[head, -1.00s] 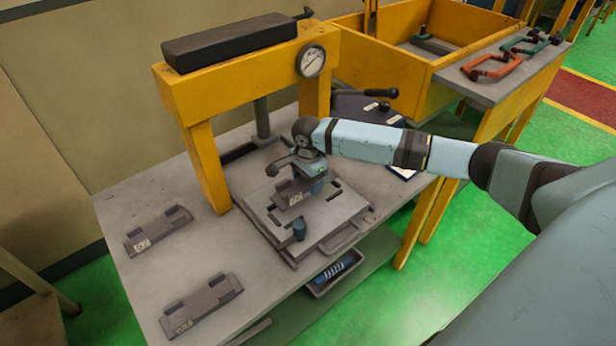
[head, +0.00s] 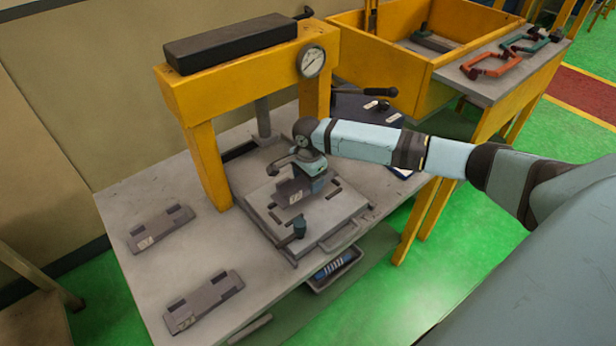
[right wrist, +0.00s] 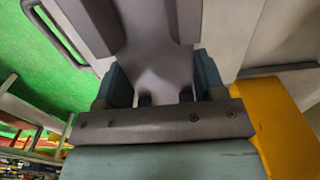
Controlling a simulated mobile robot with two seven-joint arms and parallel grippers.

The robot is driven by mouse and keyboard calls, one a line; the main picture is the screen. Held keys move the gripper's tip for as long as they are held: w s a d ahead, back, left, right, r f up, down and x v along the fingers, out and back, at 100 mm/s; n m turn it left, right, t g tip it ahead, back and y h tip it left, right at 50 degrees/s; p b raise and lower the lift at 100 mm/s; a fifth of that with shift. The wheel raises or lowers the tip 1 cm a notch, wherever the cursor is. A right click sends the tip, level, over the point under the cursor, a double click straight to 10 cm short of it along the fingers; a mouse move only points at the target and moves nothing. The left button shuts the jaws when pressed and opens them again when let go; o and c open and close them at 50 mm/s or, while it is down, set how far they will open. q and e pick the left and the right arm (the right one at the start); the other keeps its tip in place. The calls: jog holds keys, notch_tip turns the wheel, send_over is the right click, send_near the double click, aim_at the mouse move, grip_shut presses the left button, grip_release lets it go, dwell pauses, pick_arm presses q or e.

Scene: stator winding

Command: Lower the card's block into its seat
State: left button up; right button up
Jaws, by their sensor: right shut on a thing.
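My right gripper (head: 313,178) is above the light grey plate (head: 335,209) under the yellow press. It is shut on a dark grey block (head: 290,191) with a white label. In the right wrist view the block (right wrist: 160,45) lies between the jaws (right wrist: 158,88). The block is over the middle of the plate, close to its surface. I cannot tell whether it touches the plate, and the seat under it is hidden. The label is too small to read surely. My left gripper is not in view.
Two other labelled grey blocks (head: 161,228) (head: 204,300) lie on the left of the bench. The yellow press frame (head: 205,165) with a gauge (head: 313,61) stands behind the plate. A tray (head: 335,270) hangs below.

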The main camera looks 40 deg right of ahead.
aim_at(308, 198)
jog(key=shift+f, duration=0.2)
jog(key=shift+f+p, duration=0.4)
jog(key=shift+f, duration=0.95)
jog(key=shift+f, duration=0.2)
jog(key=shift+f, duration=0.75)
jog(key=shift+r+p, duration=0.1)
jog(key=shift+p, duration=0.6)
